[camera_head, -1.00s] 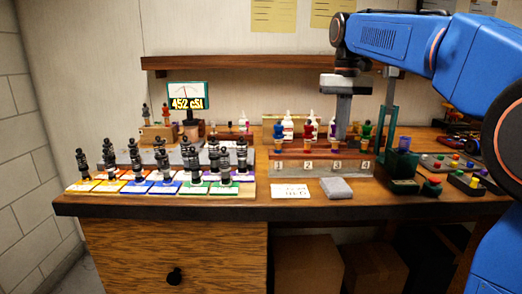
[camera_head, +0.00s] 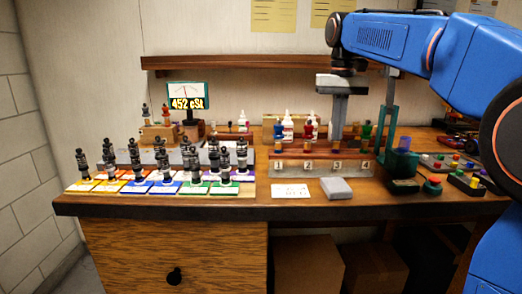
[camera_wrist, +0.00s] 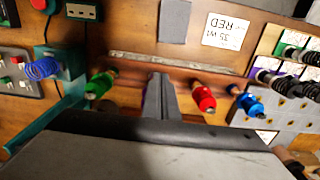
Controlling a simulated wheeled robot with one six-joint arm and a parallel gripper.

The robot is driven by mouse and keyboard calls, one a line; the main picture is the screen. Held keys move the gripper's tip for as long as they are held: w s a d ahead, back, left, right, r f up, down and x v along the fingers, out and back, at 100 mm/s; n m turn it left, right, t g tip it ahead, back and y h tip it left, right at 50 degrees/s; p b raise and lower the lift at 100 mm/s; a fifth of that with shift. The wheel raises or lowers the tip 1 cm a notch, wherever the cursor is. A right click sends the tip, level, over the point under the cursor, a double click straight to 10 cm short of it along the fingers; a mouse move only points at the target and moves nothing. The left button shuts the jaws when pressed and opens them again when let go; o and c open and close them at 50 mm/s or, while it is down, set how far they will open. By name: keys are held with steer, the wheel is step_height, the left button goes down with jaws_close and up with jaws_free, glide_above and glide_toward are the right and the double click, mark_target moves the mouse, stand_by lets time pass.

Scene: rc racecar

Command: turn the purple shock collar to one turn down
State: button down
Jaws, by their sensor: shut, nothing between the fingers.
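A shock with a violet-blue coil (camera_wrist: 42,68) stands in a teal-green fixture at the left of the wrist view. In the head view its purple top (camera_head: 404,143) shows at the right of the bench; its collar is too small to make out. My gripper (camera_head: 337,139) is shut and empty, to the left of that shock, over the numbered rack (camera_head: 290,168). In the wrist view my fingers (camera_wrist: 160,78) point down between the green shock (camera_wrist: 98,85) and the red shock (camera_wrist: 204,98). The fingers hide the rack spot behind them.
A blue shock (camera_wrist: 247,103) stands beside the red one. Several dark shocks stand on coloured cards (camera_head: 195,187) at the left. A grey pad (camera_head: 336,188) and a white card (camera_head: 290,191) lie in front of the rack. Button boxes (camera_head: 432,186) stand at the right. A meter (camera_head: 187,96) reads 452 cSt.

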steer(key=shift+s+a, duration=0.1)
steer(key=shift+s, duration=0.15)
steer(key=shift+r, duration=0.1)
steer(key=shift+r, duration=2.9)
steer(key=shift+t, duration=0.5)
steer(key=shift+w+d+f, duration=0.1)
steer(key=shift+d+f, duration=0.3)
steer(key=shift+f, duration=0.55)
steer(key=shift+s+d+f, duration=0.1)
steer(key=shift+d+f, duration=0.25)
steer(key=shift+f, duration=0.6)
steer(key=shift+w+d+f, duration=0.1)
steer(key=shift+d+f, duration=0.3)
steer(key=shift+f, duration=0.55)
